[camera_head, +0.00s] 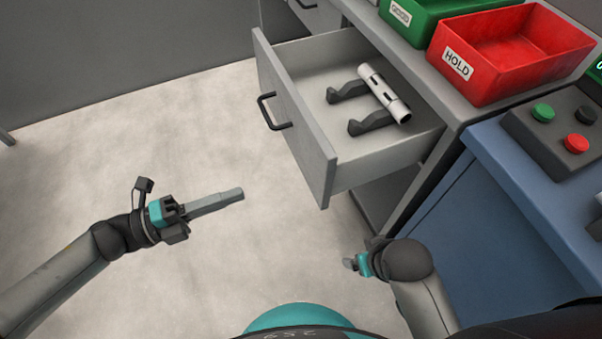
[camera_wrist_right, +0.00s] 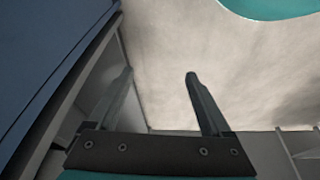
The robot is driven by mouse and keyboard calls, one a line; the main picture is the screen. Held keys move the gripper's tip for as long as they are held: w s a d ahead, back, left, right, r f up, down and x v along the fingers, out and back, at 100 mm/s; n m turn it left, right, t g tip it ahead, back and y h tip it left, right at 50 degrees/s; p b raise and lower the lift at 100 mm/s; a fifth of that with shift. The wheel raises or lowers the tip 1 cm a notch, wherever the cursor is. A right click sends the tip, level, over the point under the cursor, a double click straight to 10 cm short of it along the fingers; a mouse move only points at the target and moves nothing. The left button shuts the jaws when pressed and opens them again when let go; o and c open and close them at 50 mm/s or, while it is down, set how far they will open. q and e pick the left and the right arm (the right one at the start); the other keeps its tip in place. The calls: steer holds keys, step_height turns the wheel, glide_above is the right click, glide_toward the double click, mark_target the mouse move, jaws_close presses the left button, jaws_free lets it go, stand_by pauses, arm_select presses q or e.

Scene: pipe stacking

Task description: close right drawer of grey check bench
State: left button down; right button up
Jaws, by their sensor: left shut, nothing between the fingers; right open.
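The right drawer (camera_head: 303,122) of the grey check bench (camera_head: 425,85) is pulled well out in the head view. Its black handle (camera_head: 272,112) is on the front panel. Inside it a light grey pipe (camera_head: 384,95) with dark slots lies across two dark holders (camera_head: 347,93). My left gripper (camera_head: 241,193) is shut and empty, to the left of and in front of the drawer, apart from it. My right gripper (camera_head: 350,263) is below the drawer in the picture, close to the bench side. In the right wrist view its fingers (camera_wrist_right: 160,75) are apart with nothing between them.
A red HOLD bin (camera_head: 512,50) and a green bin (camera_head: 425,18) stand on the bench top. A blue cabinet (camera_head: 520,190) with a button box (camera_head: 556,128) stands at the right. Another drawer (camera_head: 312,14) shows at the top. The floor (camera_head: 120,160) at left is clear.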

mark_target(317, 166)
arm_select(q)
steer(key=b+x, duration=0.2)
steer(key=x, duration=1)
steer(key=shift+w+d+b, duration=0.1)
steer(key=shift+d+b, duration=0.25)
steer(key=shift+w+d, duration=0.2)
steer(key=shift+d, duration=0.35)
arm_select(e)
step_height(317, 166, up, 6)
steer(key=t, duration=0.1)
steer(key=shift+w+r, duration=0.2)
steer(key=shift+r, duration=0.05)
